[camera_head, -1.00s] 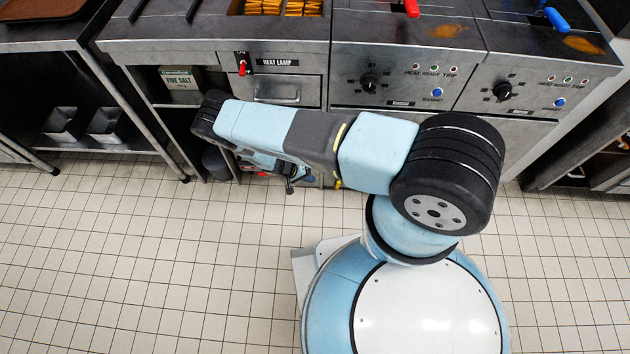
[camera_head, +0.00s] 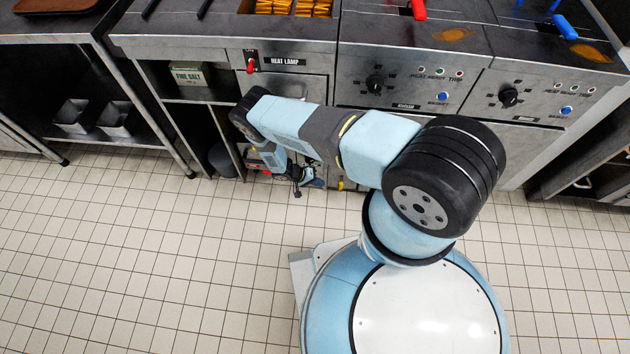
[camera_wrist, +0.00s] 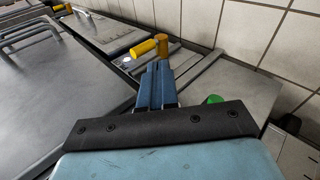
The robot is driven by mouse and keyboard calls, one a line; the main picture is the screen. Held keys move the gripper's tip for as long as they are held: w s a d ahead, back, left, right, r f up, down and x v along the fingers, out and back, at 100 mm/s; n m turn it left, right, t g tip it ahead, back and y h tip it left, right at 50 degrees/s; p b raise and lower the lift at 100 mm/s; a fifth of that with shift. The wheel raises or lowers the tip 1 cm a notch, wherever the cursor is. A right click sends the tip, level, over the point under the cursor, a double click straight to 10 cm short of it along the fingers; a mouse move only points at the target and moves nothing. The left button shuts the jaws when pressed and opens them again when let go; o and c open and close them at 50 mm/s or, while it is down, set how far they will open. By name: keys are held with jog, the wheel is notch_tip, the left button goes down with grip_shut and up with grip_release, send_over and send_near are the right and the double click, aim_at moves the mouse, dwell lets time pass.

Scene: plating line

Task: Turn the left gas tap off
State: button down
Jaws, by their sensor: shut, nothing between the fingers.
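A yellow tap lever (camera_wrist: 142,49) shows in the wrist view beside an orange-yellow upright piece (camera_wrist: 161,46). A second yellow piece (camera_wrist: 62,8) is farther off at the top left; I cannot tell which tap is the left one. My gripper (camera_wrist: 157,66) is shut and empty, its blue fingers pointing at the nearer yellow lever. The fingertips overlap the base of the upright piece in the picture; I cannot tell if they touch. In the head view my gripper (camera_head: 312,182) is low before the cabinets, left of a small yellow piece (camera_head: 341,185).
Fryer panels with dark knobs (camera_head: 375,84) and a heat lamp switch (camera_head: 250,66) stand above my arm. A green piece (camera_wrist: 214,99) lies right of my fingers in the wrist view. Open tiled floor (camera_head: 130,260) lies to the left.

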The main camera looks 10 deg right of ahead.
aim_at(340, 186)
jog(key=x, duration=0.4)
jog(key=d+r+x, duration=0.1)
jog(key=x, duration=0.1)
jog(key=shift+d, duration=0.1)
jog(key=shift+s+d+f, duration=0.1)
jog(key=shift+d+f, duration=0.05)
jog(key=shift+d, duration=0.65)
jog(key=shift+s+d+r, duration=0.15)
jog(key=shift+d+r, duration=0.1)
jog(key=shift+d, duration=0.2)
jog(key=shift+a, duration=0.15)
